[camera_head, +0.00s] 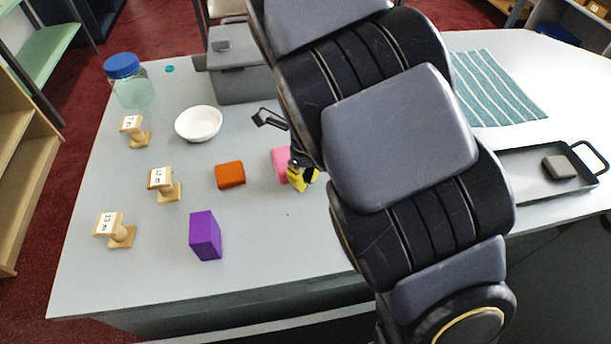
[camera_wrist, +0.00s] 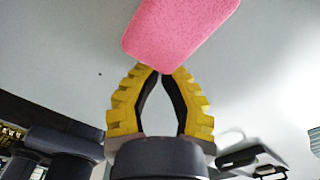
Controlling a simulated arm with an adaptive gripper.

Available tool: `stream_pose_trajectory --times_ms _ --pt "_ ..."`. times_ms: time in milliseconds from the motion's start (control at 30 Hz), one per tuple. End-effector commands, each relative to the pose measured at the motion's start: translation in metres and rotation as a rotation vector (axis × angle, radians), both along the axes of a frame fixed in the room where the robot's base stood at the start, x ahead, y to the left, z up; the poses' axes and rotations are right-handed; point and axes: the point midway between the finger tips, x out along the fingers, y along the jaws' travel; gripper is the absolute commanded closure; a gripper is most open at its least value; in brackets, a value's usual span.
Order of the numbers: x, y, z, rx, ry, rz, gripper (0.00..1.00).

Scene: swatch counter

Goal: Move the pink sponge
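The pink sponge (camera_head: 280,164) is a block on the grey counter, right of the orange block, partly hidden by my gripper in the head view. In the wrist view the sponge (camera_wrist: 180,25) fills the top middle, just beyond my fingertips. My gripper (camera_wrist: 161,72) has yellow ribbed fingers with black inner faces. They converge towards their tips at the sponge's near corner. I cannot tell whether the tips pinch that corner or only meet beside it. In the head view my gripper (camera_head: 297,180) is at the sponge's right side, mostly hidden by my arm.
An orange block (camera_head: 230,175), a purple block (camera_head: 205,236), a white bowl (camera_head: 198,124) and several wooden stamps (camera_head: 163,184) stand to the left. A blue-lidded jar (camera_head: 131,88) and a grey box (camera_head: 240,80) are behind. A black tray (camera_head: 520,175) and striped cloth (camera_head: 497,88) lie right.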

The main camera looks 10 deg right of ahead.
Motion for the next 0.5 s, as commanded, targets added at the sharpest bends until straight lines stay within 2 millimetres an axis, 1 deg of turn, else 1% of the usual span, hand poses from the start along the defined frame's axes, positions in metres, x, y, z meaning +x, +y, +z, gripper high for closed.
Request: stream_pose_trajectory --times_ms 133,300,333,400,500 --pt "-0.011 -0.008 0.0 0.001 0.001 -0.003 1.0" --pt "-0.031 -0.022 0.001 0.002 0.001 -0.004 1.0" --pt "-0.032 -0.024 0.004 0.0 -0.002 -0.003 1.0" --pt "-0.029 -0.023 0.018 -0.002 -0.009 -0.001 1.0" --pt "-0.029 -0.024 0.037 -0.003 -0.008 -0.001 1.0"
